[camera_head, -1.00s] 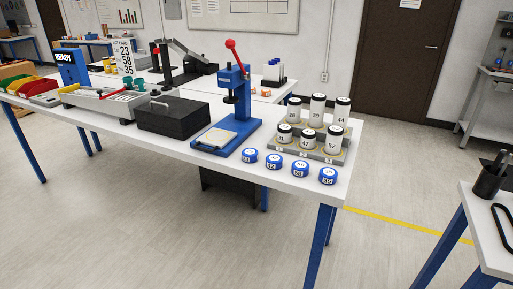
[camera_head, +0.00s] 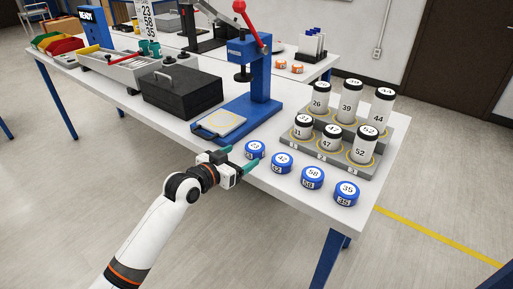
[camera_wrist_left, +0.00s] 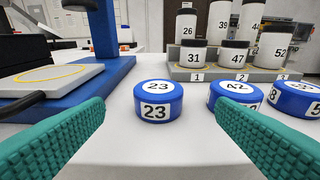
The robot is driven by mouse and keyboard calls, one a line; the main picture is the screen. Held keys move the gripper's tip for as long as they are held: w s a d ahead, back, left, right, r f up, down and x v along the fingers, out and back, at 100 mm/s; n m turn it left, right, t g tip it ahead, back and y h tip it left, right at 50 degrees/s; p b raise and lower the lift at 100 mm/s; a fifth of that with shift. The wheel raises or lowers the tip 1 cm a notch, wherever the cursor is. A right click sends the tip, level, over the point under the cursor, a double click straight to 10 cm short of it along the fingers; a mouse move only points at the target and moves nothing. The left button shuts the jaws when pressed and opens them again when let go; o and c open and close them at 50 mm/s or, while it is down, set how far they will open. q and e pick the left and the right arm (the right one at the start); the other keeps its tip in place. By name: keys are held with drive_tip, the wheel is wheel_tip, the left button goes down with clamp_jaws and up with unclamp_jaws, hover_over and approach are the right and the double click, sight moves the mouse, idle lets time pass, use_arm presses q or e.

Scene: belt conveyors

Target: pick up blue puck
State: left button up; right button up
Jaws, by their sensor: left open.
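Several blue pucks with white number labels stand in a row along the front edge of the white table. The puck marked 23 (camera_wrist_left: 158,101) is centred ahead of my left gripper in the left wrist view; it is the leftmost puck (camera_head: 255,150) in the head view. Pucks 42 (camera_head: 281,163), 58 (camera_head: 312,178) and 35 (camera_head: 346,194) follow to the right. My left gripper (camera_head: 238,159) is open, its teal fingers spread at the table's front edge, with puck 23 just beyond the fingertips and not clasped. My right gripper is not in view.
A blue press (camera_head: 254,90) with a red lever and a square plate stands behind the gripper. A grey stepped rack (camera_head: 345,160) holds numbered black-lidded jars behind the pucks. A black box (camera_head: 184,92) sits further left.

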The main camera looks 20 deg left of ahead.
sight(255, 149)
use_arm(q)
drive_tip(key=x, duration=0.8)
drive_tip(key=shift+w+a+f, duration=0.1)
drive_tip(key=shift+f, duration=0.25)
drive_tip(key=c, duration=1.1)
